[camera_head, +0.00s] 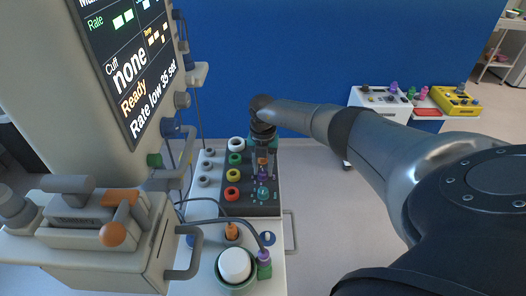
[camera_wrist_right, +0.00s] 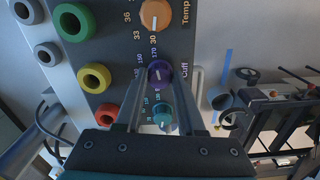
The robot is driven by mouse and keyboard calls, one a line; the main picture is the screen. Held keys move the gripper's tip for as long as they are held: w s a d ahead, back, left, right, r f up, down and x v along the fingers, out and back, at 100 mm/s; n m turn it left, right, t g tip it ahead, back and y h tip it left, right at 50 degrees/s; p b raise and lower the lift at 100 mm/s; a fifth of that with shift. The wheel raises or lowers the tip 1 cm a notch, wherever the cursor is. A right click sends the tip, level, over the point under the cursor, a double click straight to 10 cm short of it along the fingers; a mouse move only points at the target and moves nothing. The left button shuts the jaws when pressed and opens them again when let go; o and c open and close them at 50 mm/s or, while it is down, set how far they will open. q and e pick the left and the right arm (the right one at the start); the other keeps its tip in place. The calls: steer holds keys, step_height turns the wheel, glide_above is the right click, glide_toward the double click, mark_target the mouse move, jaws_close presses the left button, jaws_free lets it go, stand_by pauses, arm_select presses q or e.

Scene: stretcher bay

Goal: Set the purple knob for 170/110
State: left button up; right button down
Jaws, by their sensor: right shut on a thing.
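The purple knob (camera_wrist_right: 159,74) sits on the dark control panel (camera_wrist_right: 110,38), between the orange Temp knob (camera_wrist_right: 155,14) and a teal knob (camera_wrist_right: 162,118). It has a pale pointer mark, and small numbers, including 150 and 170, are printed around it. My right gripper (camera_wrist_right: 159,78) is shut on the purple knob, one finger on each side. In the head view my right gripper (camera_head: 263,160) reaches down onto the panel and the purple knob (camera_head: 262,176) shows just below it. The monitor (camera_head: 135,70) reads "Cuff none", "Ready" and "Rate low 35 set". My left gripper is not in view.
Green (camera_head: 235,159), yellow (camera_head: 233,175) and red (camera_head: 232,194) ring sockets line the panel's left side. A white jar (camera_head: 235,265) and cables are in front. A side trolley (camera_head: 382,100) stands at the back right. Open floor lies right of the cart.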

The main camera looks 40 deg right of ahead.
mark_target(263, 171)
steer(key=shift+w, duration=0.1)
steer(key=c, duration=0.5)
jaws_free()
steer(key=shift+r, duration=0.1)
step_height(263, 171, up, 15)
steer(key=shift+r+p, duration=0.1)
steer(key=shift+p, duration=0.4)
